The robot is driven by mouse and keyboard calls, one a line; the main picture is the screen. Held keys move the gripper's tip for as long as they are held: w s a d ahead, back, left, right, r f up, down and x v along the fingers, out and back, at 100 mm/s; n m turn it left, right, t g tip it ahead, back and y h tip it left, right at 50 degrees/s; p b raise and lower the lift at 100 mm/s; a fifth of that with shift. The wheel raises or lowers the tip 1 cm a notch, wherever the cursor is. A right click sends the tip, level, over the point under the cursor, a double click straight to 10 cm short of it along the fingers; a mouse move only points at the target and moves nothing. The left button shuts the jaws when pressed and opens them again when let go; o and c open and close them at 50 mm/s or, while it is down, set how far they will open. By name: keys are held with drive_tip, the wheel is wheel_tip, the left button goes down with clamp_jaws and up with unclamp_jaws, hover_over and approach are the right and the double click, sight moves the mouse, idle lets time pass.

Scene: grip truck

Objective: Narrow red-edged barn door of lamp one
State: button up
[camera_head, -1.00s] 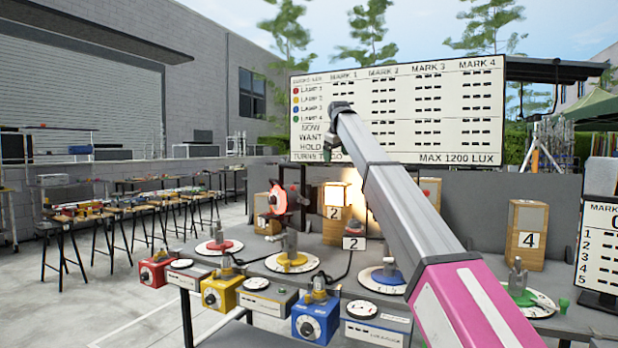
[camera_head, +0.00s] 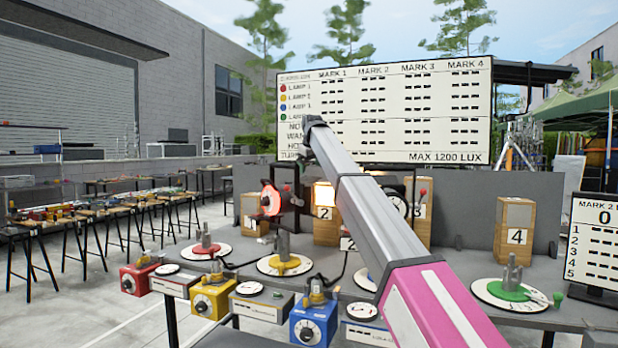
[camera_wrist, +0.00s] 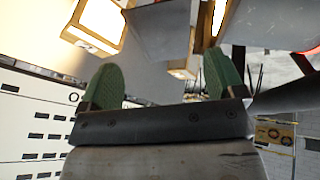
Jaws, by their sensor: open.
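A lamp with a red-edged, glowing round front (camera_head: 271,198) stands at the back of the table, left of my arm in the head view. Its separate door flaps are too small to tell apart. My gripper (camera_wrist: 164,82) is open and empty in the wrist view, with two green fingers spread apart. A red edge (camera_wrist: 312,49) shows at the upper right there, apart from the fingers; I cannot tell which part it belongs to. In the head view my arm reaches up and away to the left, its end in front of the board; the fingers are not clear there.
The grey table (camera_head: 445,280) carries dials with red, yellow and green hubs, coloured control boxes and numbered wooden blocks, including block 4 (camera_head: 515,232). A large white board (camera_head: 385,110) stands behind. A small screen (camera_head: 597,240) is at the right. Paving is open at the left.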

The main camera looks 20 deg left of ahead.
sight(309, 178)
drive_tip(key=x, duration=0.5)
drive_tip(key=shift+f, duration=0.1)
drive_tip(key=c, duration=0.9)
drive_tip(key=shift+s+a+t+h, duration=0.1)
drive_tip(key=shift+s+t+h, duration=0.1)
drive_tip(key=shift+t+h, duration=0.15)
drive_tip(key=shift+s+a+r+n+t+h, duration=0.1)
drive_tip(key=shift+r+n+t+h, duration=0.3)
drive_tip(key=shift+t, duration=0.45)
drive_tip(key=o, duration=0.9)
